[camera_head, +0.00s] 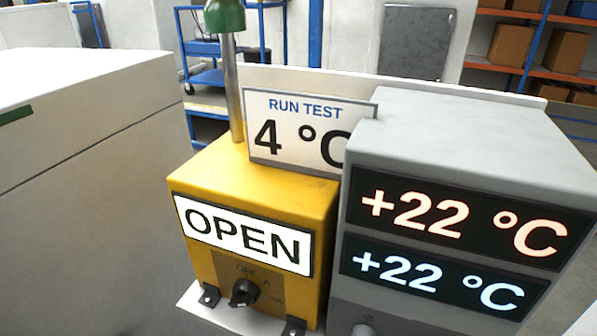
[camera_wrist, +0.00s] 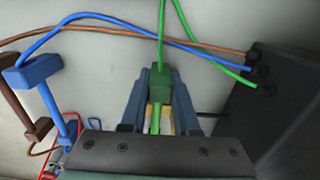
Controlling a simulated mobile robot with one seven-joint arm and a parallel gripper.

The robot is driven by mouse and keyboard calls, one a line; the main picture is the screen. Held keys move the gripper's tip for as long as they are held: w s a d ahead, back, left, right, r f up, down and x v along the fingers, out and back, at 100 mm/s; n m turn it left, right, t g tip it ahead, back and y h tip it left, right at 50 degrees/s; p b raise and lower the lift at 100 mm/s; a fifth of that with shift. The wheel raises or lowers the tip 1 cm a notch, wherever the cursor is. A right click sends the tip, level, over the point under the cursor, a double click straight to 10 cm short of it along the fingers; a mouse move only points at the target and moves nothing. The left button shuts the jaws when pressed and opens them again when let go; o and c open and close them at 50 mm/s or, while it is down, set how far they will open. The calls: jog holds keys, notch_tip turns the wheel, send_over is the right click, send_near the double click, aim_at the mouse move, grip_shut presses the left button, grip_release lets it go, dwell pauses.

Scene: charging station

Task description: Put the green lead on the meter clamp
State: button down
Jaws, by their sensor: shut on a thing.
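In the wrist view my gripper (camera_wrist: 158,115) is shut on the green block (camera_wrist: 159,82) at the end of the green lead (camera_wrist: 206,50). The lead rises out of the top of the picture and comes back down to the dark box at right. Pale yellow parts show between the fingers; I cannot tell what they are. In the head view the yellow meter (camera_head: 255,190) reads OPEN and has a black knob (camera_head: 243,292). I cannot make out the meter clamp, and my gripper is not visible in the head view.
A grey unit (camera_head: 465,150) showing two +22 °C readings stands right of the meter, with a RUN TEST 4 °C sign (camera_head: 300,132) behind. In the wrist view, blue (camera_wrist: 40,70) and brown (camera_wrist: 38,128) blocks sit at left, and their wires cross to the dark box (camera_wrist: 270,115).

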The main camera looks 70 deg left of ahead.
jog(key=c, duration=0.6)
grip_release()
notch_tip(320, 180, up, 12)
jog(key=shift+f, duration=0.25)
jog(key=shift+r, duration=0.75)
